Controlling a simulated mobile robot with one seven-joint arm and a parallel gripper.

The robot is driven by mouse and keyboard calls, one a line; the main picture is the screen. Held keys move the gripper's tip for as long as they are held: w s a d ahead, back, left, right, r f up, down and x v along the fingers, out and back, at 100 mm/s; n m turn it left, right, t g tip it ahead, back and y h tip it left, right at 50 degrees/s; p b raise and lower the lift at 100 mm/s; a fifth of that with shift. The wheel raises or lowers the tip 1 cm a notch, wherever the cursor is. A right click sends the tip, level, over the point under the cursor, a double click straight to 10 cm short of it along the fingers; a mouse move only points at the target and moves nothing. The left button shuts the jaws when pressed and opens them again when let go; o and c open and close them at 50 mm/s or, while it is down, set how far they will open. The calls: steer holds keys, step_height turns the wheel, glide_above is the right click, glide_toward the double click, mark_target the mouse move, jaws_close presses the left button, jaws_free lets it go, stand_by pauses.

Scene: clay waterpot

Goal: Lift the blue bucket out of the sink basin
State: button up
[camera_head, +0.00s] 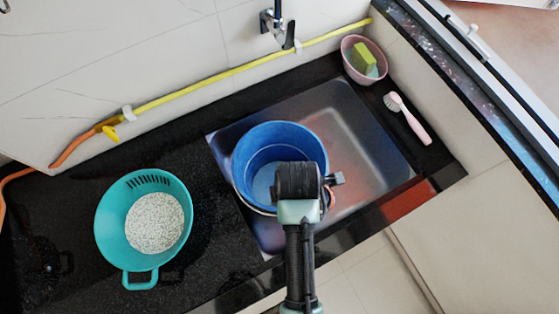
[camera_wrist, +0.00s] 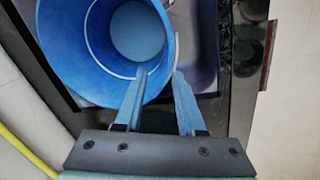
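The blue bucket (camera_head: 262,140) stands in the metal sink basin (camera_head: 365,135), its open mouth facing up. In the wrist view the bucket (camera_wrist: 75,55) fills the upper left, with its rim and hollow inside showing. My gripper (camera_wrist: 159,74) is at the bucket's near rim. Its two fingers are apart, with a clear gap between them. The left finger overlaps the rim, and the right finger is outside it, beside a thin pale handle wire (camera_wrist: 177,48). I cannot tell whether either finger touches the bucket. In the head view my wrist hides the fingers and part of the rim.
A teal colander (camera_head: 112,223) with white grains stands on the black counter at left. A pink bowl (camera_head: 351,68) with a green sponge and a pink brush (camera_head: 408,118) are at right. A faucet (camera_head: 278,28) and yellow hose (camera_head: 215,78) run along the wall.

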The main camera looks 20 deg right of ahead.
steer(key=shift+w+d+f, duration=0.1)
steer(key=shift+w+f, duration=0.1)
steer(key=shift+f, duration=3.15)
steer(key=shift+w+f, duration=0.2)
steer(key=shift+f, duration=3.1)
jaws_close()
steer(key=shift+w+r, duration=0.1)
